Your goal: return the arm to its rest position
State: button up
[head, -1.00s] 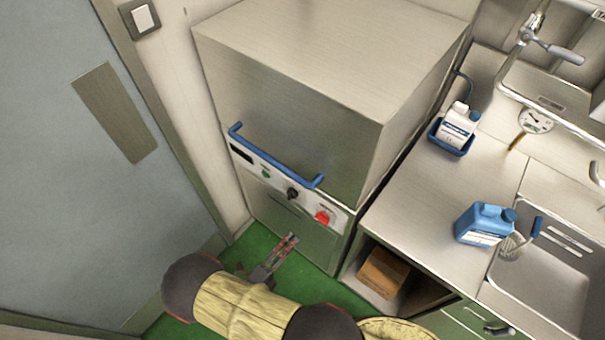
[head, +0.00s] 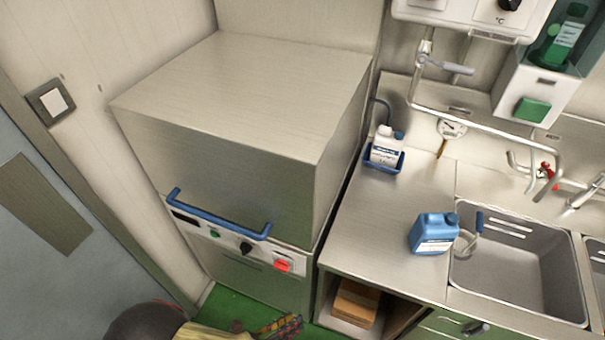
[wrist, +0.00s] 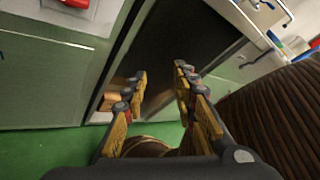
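My gripper (wrist: 160,90) shows in the wrist view with its two yellow-padded fingers spread apart and nothing between them. In the head view my gripper (head: 284,327) is low at the bottom edge, in front of the dishwasher's lower front, and is partly cut off. My arm lies along the bottom edge of the head view. The fingers are above the green floor, apart from the machine and the cabinet as far as I can tell.
A hood-type dishwasher (head: 240,110) with a blue handle (head: 215,218) stands at the left, hood down. Right of it is a steel counter (head: 385,225) with a blue jug (head: 432,234), a white bottle in a blue holder (head: 384,152) and a sink (head: 520,265). A grey door (head: 40,270) is at far left.

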jog(key=w+d+r+m+g+y, duration=0.1)
jog(key=d+r+m+g+y, duration=0.3)
jog(key=r+m, duration=0.8)
jog(key=d+r+m+g+y, duration=0.3)
jog(key=r+m+g+y, duration=0.2)
jog(key=r+m, duration=0.6)
jog(key=w+d+r+m+t+y, duration=0.1)
jog(key=d+r+m+t, duration=0.5)
jog(key=d+r, duration=1)
notch_tip(320, 180, up, 3)
jog(key=m+y, duration=0.1)
jog(key=m, duration=0.2)
jog(key=shift+m, duration=0.4)
